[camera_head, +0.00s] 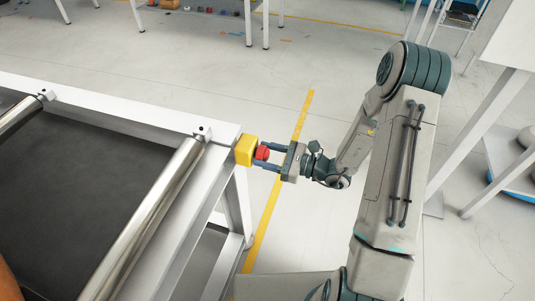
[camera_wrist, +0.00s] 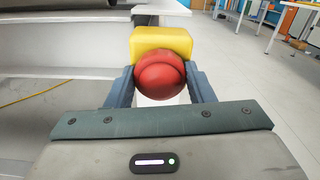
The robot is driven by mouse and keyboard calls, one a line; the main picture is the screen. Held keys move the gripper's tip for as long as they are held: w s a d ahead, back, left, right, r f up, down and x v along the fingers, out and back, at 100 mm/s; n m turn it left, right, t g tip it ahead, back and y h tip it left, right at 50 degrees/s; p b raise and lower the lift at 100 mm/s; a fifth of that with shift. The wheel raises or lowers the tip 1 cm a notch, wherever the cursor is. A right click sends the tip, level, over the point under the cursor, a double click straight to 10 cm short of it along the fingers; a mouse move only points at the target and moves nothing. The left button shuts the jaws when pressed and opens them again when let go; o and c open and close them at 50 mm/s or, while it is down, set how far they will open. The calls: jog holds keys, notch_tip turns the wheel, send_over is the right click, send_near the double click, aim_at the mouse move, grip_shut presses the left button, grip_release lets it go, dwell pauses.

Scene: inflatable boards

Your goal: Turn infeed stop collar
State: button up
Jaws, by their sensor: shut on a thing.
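The infeed stop collar looks to be the round red knob (camera_head: 262,152) on the front of a yellow box (camera_head: 245,150). The box is fixed at the corner of a white conveyor frame. In the wrist view the red knob (camera_wrist: 161,76) sits below and in front of the yellow box (camera_wrist: 161,42). My gripper (camera_head: 267,157) reaches in from the right in the head view. Its two fingers (camera_wrist: 160,88) stand on either side of the red knob and are shut on it. The inner contact faces of the fingers are mostly hidden.
The white conveyor frame (camera_head: 120,112) with steel rollers (camera_head: 150,215) and a dark belt (camera_head: 75,175) lies at the left. A yellow floor line (camera_head: 270,205) runs beneath my arm. White table legs stand at the back and right. The floor between is mostly clear.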

jog(key=shift+r, duration=0.1)
jog(key=m+p, duration=0.2)
jog(key=m, duration=0.1)
jog(key=shift+p, duration=0.4)
jog(key=shift+m+p, duration=1.05)
jog(key=shift+m, duration=0.35)
jog(key=o, duration=1)
jog(key=shift+a, duration=0.1)
jog(key=v, duration=1.4)
